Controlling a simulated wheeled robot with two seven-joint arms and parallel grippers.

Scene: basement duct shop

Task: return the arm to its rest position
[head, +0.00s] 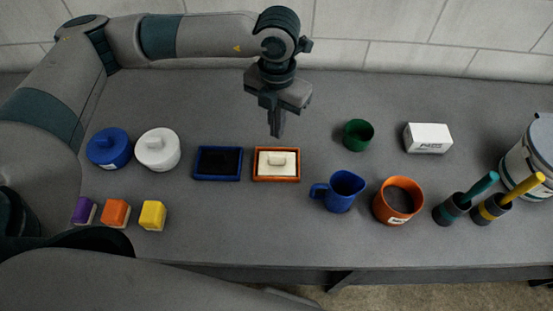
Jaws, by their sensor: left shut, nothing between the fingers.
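My left arm reaches in from the left along the back of the grey table (330,110). My left gripper (277,133) points down, shut and empty, above the table behind an orange-rimmed tray (276,180). A cream block with a raised handle (277,163) lies in that tray. The gripper appears apart from the tray and the block. My right gripper is not in view.
A blue tray (218,179) with a dark inside lies left. Blue (109,147) and white (157,149) lidded pots and several coloured blocks (115,213) stand left. A green cup (357,135), blue jug (341,191), orange pot (396,206), white box (428,138) and tool holders (452,209) stand right.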

